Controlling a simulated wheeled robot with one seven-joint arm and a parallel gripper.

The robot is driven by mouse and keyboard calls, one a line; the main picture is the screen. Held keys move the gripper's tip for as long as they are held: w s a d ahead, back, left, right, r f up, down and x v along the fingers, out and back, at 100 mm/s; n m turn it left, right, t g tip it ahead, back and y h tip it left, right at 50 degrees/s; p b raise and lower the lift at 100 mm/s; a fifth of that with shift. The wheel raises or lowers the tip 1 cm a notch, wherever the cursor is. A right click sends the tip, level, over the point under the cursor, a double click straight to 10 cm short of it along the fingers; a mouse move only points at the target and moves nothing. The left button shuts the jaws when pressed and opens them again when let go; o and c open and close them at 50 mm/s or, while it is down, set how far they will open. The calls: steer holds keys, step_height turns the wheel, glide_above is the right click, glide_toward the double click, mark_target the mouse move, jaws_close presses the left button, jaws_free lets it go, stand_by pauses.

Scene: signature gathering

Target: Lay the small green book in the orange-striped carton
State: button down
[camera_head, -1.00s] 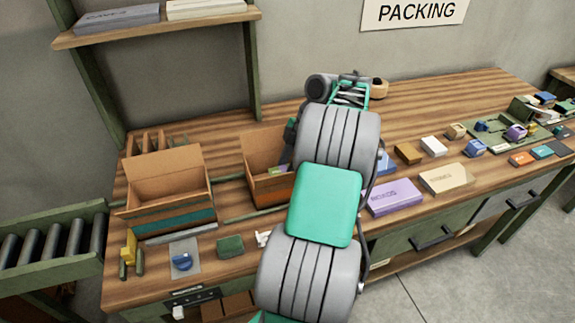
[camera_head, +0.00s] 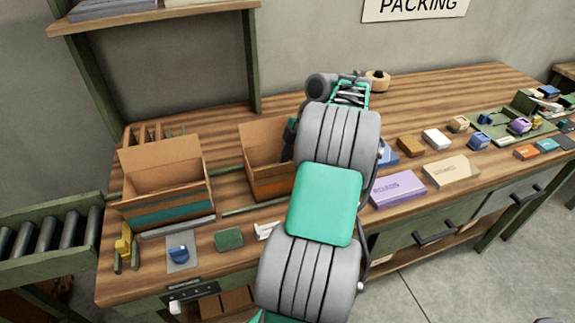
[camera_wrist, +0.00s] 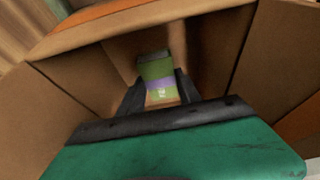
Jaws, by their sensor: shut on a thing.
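The orange-striped carton (camera_head: 270,188) stands open on the bench, left of my arm in the head view. In the wrist view its brown walls (camera_wrist: 275,55) surround my gripper. My gripper (camera_wrist: 160,92) is shut on the small green book (camera_wrist: 154,67), which shows a purple band and a pale end. The book is inside the carton's opening, between the two dark fingers. I cannot tell whether it touches the carton floor. In the head view my arm and the carton wall hide the fingers and the book.
A teal-striped carton (camera_head: 168,212) stands to the left. A green item (camera_head: 229,238) and a blue item (camera_head: 178,254) lie in front. A purple box (camera_head: 398,189) and a tan box (camera_head: 451,171) lie right of my arm. A shelf (camera_head: 160,22) hangs above.

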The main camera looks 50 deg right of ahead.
steer(key=shift+f+b, duration=0.35)
steer(key=shift+f, duration=0.05)
steer(key=c, duration=0.8)
jaws_free()
steer(key=shift+o, duration=0.2)
step_height(320, 180, up, 17)
steer(key=p, duration=1.6)
